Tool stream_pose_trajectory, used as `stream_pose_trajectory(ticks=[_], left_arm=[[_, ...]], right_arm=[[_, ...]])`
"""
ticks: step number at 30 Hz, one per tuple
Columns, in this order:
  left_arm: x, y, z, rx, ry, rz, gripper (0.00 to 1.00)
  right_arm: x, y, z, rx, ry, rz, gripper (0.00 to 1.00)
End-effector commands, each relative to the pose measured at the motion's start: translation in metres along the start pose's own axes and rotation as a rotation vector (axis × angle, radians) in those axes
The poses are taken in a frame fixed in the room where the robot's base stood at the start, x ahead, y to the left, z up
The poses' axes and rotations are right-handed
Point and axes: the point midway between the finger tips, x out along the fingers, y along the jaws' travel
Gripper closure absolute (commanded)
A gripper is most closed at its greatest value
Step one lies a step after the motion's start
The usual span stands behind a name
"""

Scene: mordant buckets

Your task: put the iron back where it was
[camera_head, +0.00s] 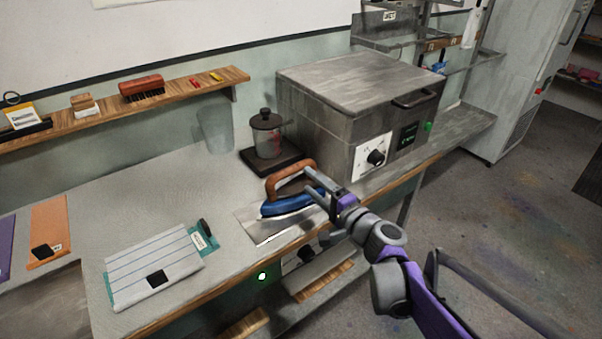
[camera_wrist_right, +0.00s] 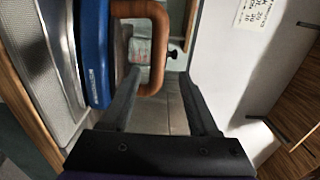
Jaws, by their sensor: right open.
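The iron has a blue body (camera_head: 287,205) and a brown looped handle (camera_head: 283,177). It sits on a silvery metal plate (camera_head: 258,232) on the bench, near the front edge. My right gripper (camera_head: 308,187) is at the right end of the iron, beside its handle. In the right wrist view the gripper (camera_wrist_right: 160,75) is open, and the brown handle (camera_wrist_right: 158,50) shows between the fingers, closer to the left one. The blue body (camera_wrist_right: 95,55) is left of the left finger. I cannot tell whether a finger touches the handle. My left gripper is not in view.
A big grey metal box (camera_head: 360,85) with a dial stands behind the iron. A striped folded cloth (camera_head: 155,265) lies front left. A wooden shelf (camera_head: 110,104) runs along the wall.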

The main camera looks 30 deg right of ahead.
Motion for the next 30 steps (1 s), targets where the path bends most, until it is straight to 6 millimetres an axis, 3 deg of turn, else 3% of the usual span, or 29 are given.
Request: stream_pose_trajectory(ticks=[10,13,17,21,24,27,30], left_arm=[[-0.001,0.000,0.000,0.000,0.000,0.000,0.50],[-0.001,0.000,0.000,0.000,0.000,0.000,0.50],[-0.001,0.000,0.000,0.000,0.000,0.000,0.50],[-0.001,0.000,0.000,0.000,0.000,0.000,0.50],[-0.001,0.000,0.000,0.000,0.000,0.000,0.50],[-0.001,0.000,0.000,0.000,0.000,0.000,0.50],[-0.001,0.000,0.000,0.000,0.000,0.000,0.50]], right_arm=[[-0.011,0.003,0.009,-0.015,-0.019,0.016,0.39],[-0.013,0.015,0.039,-0.080,-0.089,0.082,0.39],[-0.028,0.049,0.106,-0.249,-0.258,0.243,0.39],[-0.066,0.094,0.167,-0.479,-0.452,0.436,0.39],[-0.104,0.126,0.194,-0.667,-0.581,0.573,0.39],[-0.144,0.154,0.205,-0.870,-0.690,0.703,0.39],[-0.176,0.172,0.203,-1.055,-0.763,0.806,0.39]])
